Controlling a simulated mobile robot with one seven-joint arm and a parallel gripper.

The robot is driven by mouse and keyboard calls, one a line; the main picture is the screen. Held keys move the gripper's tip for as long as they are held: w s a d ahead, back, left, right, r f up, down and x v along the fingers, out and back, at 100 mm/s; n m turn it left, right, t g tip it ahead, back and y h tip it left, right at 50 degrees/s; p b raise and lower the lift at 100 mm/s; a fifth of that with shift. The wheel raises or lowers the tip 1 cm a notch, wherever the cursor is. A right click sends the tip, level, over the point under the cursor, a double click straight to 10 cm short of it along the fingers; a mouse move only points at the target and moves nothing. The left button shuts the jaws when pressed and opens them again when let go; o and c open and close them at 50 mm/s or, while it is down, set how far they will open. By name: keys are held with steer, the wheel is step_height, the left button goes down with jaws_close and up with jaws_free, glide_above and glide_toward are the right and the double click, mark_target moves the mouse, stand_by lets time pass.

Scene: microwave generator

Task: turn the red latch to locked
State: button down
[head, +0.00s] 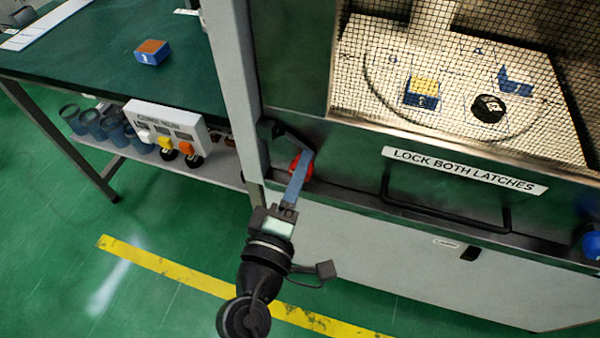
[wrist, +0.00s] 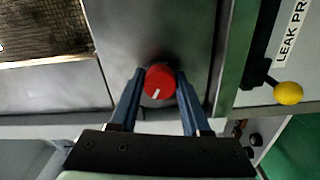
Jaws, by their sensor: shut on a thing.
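The red latch (wrist: 160,82) is a round red knob with a white mark, on the metal front of the microwave generator. In the wrist view the white mark points down and slightly left. My gripper (wrist: 157,84) has one blue finger on each side of the knob and is shut on it. In the head view the red latch (head: 302,166) is partly hidden behind my gripper (head: 301,163), which reaches up to the left end of the front panel.
A label (head: 465,170) reads "LOCK BOTH LATCHES" above a dark bar handle (head: 445,215). A blue knob (head: 591,242) sits at the right edge. A yellow-ended lever (wrist: 288,93) stands right of the latch in the wrist view. A green table (head: 100,65) is at left.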

stand_by(0.3)
steer(key=shift+c, duration=1.8)
jaws_free()
steer(key=shift+s, duration=0.1)
steer(key=b+v, duration=0.2)
steer(key=v, duration=1)
steer(key=shift+s, duration=0.4)
steer(key=shift+a, duration=0.15)
